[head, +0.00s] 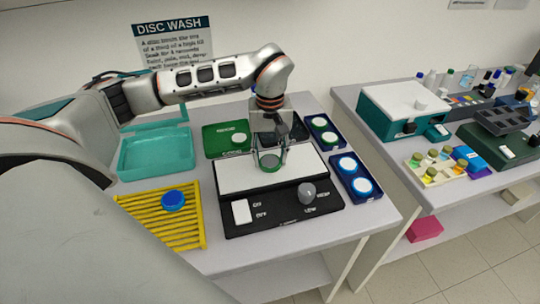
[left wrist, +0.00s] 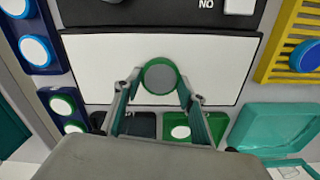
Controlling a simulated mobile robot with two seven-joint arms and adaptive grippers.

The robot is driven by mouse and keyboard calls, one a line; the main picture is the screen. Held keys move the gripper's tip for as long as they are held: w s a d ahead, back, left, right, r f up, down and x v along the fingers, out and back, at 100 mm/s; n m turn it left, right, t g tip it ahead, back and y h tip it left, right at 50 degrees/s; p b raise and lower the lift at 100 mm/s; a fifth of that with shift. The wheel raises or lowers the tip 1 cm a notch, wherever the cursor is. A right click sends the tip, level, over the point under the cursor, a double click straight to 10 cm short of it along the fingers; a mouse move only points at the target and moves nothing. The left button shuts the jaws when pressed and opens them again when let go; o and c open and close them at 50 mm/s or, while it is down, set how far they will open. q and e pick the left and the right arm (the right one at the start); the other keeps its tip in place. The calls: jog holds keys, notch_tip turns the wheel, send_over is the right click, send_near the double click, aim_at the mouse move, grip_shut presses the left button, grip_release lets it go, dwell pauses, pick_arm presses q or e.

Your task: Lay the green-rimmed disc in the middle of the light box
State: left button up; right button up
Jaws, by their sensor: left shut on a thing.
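The green-rimmed disc (left wrist: 160,77) has a grey face and sits between the fingertips of my left gripper (head: 268,160). In the head view the disc (head: 269,162) is over the white panel of the light box (head: 233,177), near its middle. My left gripper is shut on the disc's rim, and the fingers also show in the left wrist view (left wrist: 160,88). I cannot tell whether the disc touches the panel. The light box has a black front with a white switch and a grey knob. My right gripper is not in view.
A yellow rack (head: 187,235) with a blue disc stands left of the light box. A teal tray (head: 155,153) and a green holder (head: 224,151) with a disc are behind it. Blue holders (head: 350,188) with discs stand to the right. A second bench has bottles and boxes.

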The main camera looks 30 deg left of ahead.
aim_at(270, 160)
pick_arm(q)
jog(key=shift+f, duration=0.15)
jog(key=o, duration=1)
jog(key=shift+o, duration=0.2)
notch_tip(270, 160, up, 12)
jog(key=shift+b, duration=0.3)
